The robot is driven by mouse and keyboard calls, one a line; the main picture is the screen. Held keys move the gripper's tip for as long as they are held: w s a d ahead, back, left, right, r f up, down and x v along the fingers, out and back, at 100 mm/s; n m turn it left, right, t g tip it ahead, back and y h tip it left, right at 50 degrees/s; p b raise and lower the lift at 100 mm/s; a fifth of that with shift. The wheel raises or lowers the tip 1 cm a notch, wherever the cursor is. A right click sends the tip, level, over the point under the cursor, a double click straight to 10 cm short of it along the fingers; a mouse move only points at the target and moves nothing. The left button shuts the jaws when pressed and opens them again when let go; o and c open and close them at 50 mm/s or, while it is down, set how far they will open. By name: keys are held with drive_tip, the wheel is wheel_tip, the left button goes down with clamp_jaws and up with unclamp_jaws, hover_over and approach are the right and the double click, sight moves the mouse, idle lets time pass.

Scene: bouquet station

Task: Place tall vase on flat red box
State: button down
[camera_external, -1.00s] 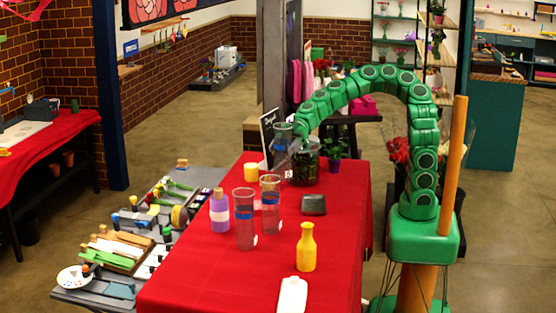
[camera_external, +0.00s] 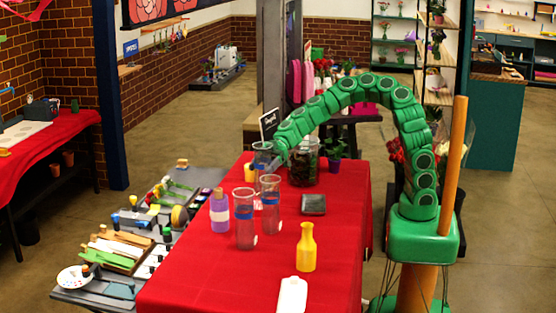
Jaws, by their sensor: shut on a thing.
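My gripper (camera_external: 276,160) is above the far left part of the red-covered table. It is shut on a clear glass vase with a blue band (camera_external: 262,153), which looks upright. The vase's lower end is partly hidden, so I cannot tell whether it touches anything. Two other tall clear vases with blue bands stand closer to the camera, a left one (camera_external: 244,222) and a right one (camera_external: 270,205). I cannot make out the flat red box clearly against the red cloth.
On the red table (camera_external: 205,280) stand a purple bottle (camera_external: 219,212), a yellow cup (camera_external: 249,173), a yellow vase (camera_external: 306,248), a white bottle (camera_external: 292,295), a dark flat box (camera_external: 313,204) and a dark-filled glass jar (camera_external: 304,165).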

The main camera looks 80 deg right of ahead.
sight(263, 174)
drive_tip(key=shift+f, duration=1.55)
drive_tip(key=shift+c, duration=0.4)
unclamp_jaws()
drive_tip(key=shift+s+d+r, duration=0.1)
drive_tip(key=shift+d+r, duration=0.1)
drive_tip(key=v, duration=0.7)
